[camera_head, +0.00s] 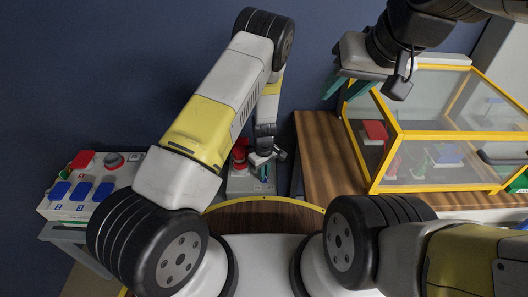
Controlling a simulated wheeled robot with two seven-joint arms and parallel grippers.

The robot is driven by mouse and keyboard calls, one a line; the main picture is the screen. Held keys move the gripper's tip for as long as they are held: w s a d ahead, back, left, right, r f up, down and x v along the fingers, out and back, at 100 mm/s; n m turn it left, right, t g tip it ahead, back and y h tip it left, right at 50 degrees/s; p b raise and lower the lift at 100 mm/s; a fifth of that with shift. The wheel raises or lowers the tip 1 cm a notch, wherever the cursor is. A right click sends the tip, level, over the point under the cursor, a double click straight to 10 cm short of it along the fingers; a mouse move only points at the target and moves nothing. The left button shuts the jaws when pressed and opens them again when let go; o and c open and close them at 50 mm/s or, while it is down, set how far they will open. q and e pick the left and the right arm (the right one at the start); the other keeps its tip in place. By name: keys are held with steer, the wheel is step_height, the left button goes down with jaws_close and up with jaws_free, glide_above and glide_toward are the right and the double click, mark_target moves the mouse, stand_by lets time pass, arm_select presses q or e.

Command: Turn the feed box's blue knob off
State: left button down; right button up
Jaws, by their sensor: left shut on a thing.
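A small light-grey box (240,184), which looks like the feed box, stands behind the round wooden table edge, with a red part (239,155) on its left. My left gripper (264,171) reaches down over this box. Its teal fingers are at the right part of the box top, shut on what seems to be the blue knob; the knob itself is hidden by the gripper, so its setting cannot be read. My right gripper (346,88) is raised at the upper right, open and empty, its teal fingers apart.
A yellow-framed clear case (399,158) sits on a wooden bench (317,147) at the right. A curved wooden table (262,214) lies in front.

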arm_select(q)
steer(key=shift+n, duration=0.5)
steer(key=c, duration=1.5)
jaws_free()
step_height(320, 180, up, 8)
steer(key=shift+f, duration=0.1)
